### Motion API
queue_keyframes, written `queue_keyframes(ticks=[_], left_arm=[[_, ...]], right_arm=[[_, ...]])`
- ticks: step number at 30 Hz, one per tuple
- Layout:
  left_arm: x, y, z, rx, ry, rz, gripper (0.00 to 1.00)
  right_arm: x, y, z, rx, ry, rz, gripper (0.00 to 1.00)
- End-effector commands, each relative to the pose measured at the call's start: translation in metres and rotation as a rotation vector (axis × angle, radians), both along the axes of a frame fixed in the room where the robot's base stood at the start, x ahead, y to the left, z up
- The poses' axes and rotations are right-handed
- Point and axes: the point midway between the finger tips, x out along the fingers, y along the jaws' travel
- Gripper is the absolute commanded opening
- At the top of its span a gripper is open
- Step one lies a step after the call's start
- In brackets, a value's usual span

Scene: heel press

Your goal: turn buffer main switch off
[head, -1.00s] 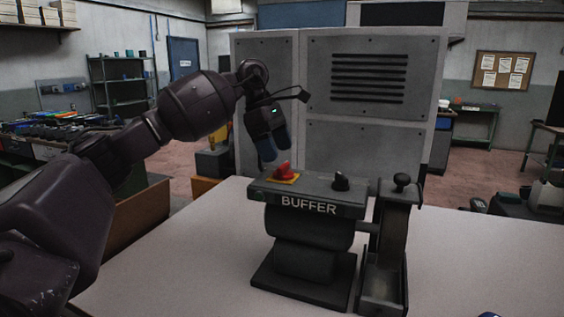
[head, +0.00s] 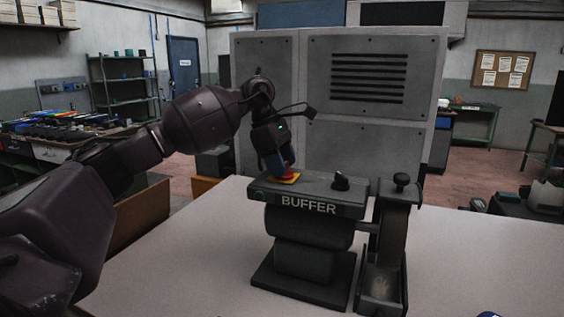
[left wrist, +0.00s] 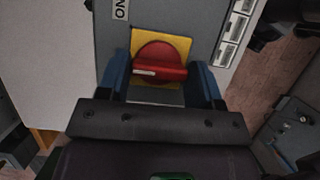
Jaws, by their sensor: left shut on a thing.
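The buffer (head: 310,215) stands on the table, with a dark control box on top that bears its name. The main switch is a red rotary knob on a yellow plate (head: 292,178) at the box's left end. In the left wrist view the red knob (left wrist: 160,63) has a white mark at the left of its grip bar, and the label "ON" shows near the plate. My left gripper (head: 281,166) reaches down onto the knob from above. Its blue fingers stand on either side of the knob, shut on it. My right gripper is not in view.
The buffer's wheel and guard (head: 390,240) stand at the right. A large grey cabinet (head: 375,150) is behind the table.

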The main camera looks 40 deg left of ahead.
Motion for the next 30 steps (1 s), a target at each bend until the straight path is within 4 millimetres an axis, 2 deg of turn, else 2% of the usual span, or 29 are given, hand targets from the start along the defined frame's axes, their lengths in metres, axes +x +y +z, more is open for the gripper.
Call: queue_keyframes(ticks=[11, 20, 30], left_arm=[[-0.001, 0.0, 0.0, 0.001, 0.0, 0.067, 0.36], [-0.002, 0.0, 0.001, 0.002, -0.001, 0.283, 0.36], [-0.002, -0.001, 0.001, 0.0, -0.001, 0.564, 0.36]], right_arm=[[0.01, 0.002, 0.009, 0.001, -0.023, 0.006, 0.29], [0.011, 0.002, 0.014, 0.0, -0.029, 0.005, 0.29], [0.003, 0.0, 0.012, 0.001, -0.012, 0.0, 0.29]])
